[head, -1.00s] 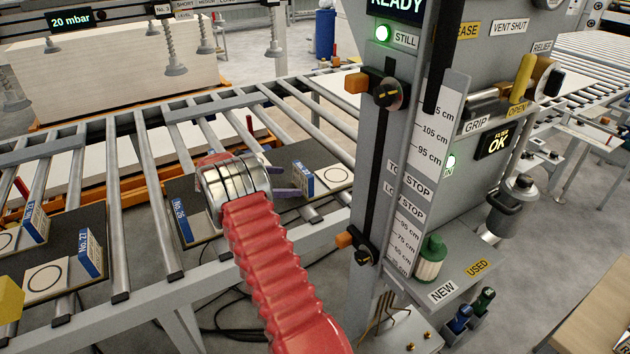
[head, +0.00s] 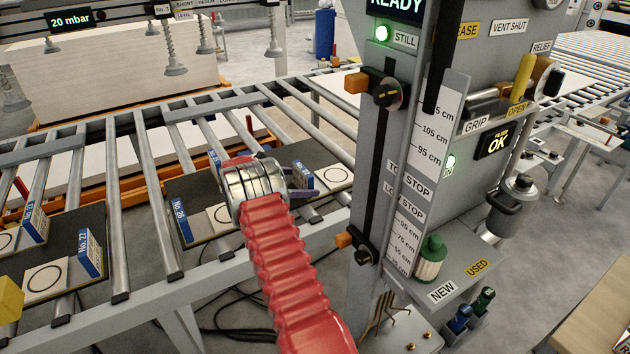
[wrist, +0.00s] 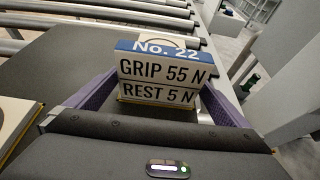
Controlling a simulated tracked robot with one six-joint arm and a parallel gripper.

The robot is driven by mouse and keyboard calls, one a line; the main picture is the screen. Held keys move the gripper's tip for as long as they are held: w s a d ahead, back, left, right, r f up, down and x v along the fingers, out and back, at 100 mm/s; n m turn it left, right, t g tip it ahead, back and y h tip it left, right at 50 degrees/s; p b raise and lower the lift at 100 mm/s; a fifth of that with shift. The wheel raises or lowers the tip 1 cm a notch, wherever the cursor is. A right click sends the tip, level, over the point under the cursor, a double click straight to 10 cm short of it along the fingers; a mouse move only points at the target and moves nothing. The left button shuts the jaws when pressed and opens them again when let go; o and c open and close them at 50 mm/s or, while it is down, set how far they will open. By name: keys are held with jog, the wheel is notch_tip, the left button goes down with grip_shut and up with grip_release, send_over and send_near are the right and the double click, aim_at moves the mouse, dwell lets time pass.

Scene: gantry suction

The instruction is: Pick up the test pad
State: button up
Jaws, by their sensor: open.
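A test pad with a blue and white upright label reads "No. 22, GRIP 55 N, REST 5 N" in the wrist view (wrist: 160,70). In the head view its white face with a black ring (head: 338,177) shows on a dark board, and my gripper partly hides its label. My gripper (head: 306,186) is open. In the wrist view its two purple fingers stand one on each side of the label, with the label's lower edge between them. I cannot tell whether either finger touches it.
Other pads, No. 26 (head: 180,220) and No. 27 (head: 90,254), and another at the left (head: 35,222), lie on dark boards on the roller conveyor (head: 165,225). A grey control column (head: 375,150) stands close to the right of my arm.

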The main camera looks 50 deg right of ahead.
jog(key=shift+x, duration=1.05)
jog(key=c, duration=1)
